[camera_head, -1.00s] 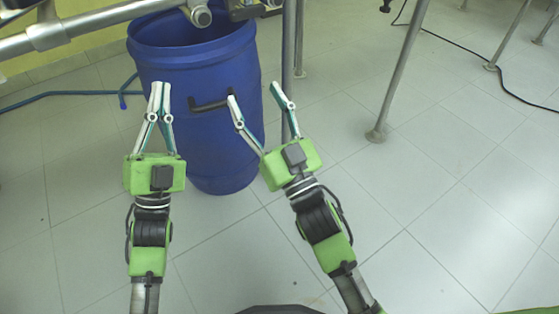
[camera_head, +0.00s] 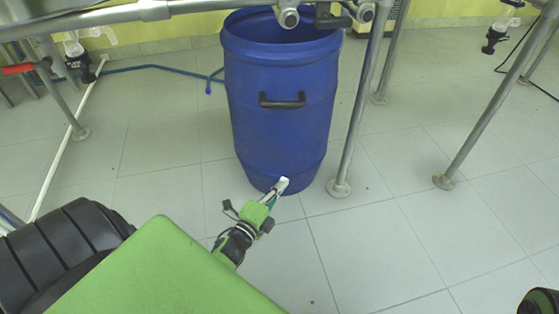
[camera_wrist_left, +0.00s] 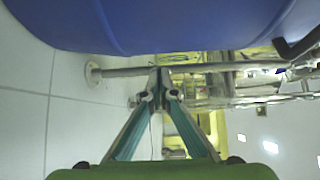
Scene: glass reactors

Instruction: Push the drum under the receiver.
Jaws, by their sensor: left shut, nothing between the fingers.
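The blue drum (camera_head: 280,135) stands upright on the tiled floor, open at the top, with a black handle (camera_head: 282,104) facing me. Its rim is partly behind a horizontal metal pipe. Metal fittings (camera_head: 288,18) show over its rim; I cannot tell whether they belong to the receiver. My left gripper (camera_head: 281,186) is shut and empty, low in front of the drum's base; I cannot tell whether it touches. In the left wrist view the shut fingertips (camera_wrist_left: 158,76) show just past the drum's edge (camera_wrist_left: 150,28). My right gripper is out of view.
A frame leg with a round foot (camera_head: 339,188) stands close to the drum's right side; another leg (camera_head: 444,182) stands farther right. A blue hose (camera_head: 165,68) runs along the floor behind.

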